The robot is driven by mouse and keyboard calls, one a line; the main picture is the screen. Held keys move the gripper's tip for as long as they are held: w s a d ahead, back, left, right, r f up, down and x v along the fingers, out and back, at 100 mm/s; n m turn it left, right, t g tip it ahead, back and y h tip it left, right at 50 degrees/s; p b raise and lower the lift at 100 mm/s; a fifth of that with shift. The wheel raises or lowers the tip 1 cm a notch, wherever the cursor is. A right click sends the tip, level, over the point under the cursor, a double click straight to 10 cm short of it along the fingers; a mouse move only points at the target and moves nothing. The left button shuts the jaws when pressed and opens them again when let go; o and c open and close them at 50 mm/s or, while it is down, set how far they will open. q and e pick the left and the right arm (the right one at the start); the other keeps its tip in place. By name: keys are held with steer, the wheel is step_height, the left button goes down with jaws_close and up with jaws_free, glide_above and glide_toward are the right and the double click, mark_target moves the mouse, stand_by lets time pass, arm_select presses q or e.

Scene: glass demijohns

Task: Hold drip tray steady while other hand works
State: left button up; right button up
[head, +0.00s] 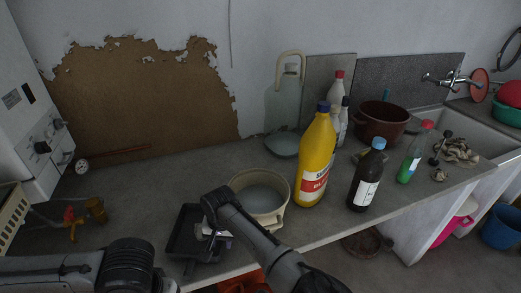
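The drip tray looks to be the black tray (180,246) at the front edge of the grey counter. My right arm reaches in from the bottom right. Its gripper (213,232) points down over the tray's right part, with a small pale patch beside it. Its fingers are too dark and too covered to show whether they are open or touch the tray. My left arm comes in at the bottom left and bends just in front of the tray. Its gripper is out of sight. A clear glass demijohn (283,110) stands against the wall with a beige hose at its top.
A cream pot (262,192) stands right of the tray, close to my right arm. A yellow bottle (316,160), a dark brown bottle (366,182) and a green bottle (412,158) stand farther right. A maroon pot (382,126) is behind them. The counter's back left is mostly clear.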

steer(key=shift+f, duration=0.75)
steer(key=shift+c, duration=0.2)
jaws_close()
stand_by(0.6)
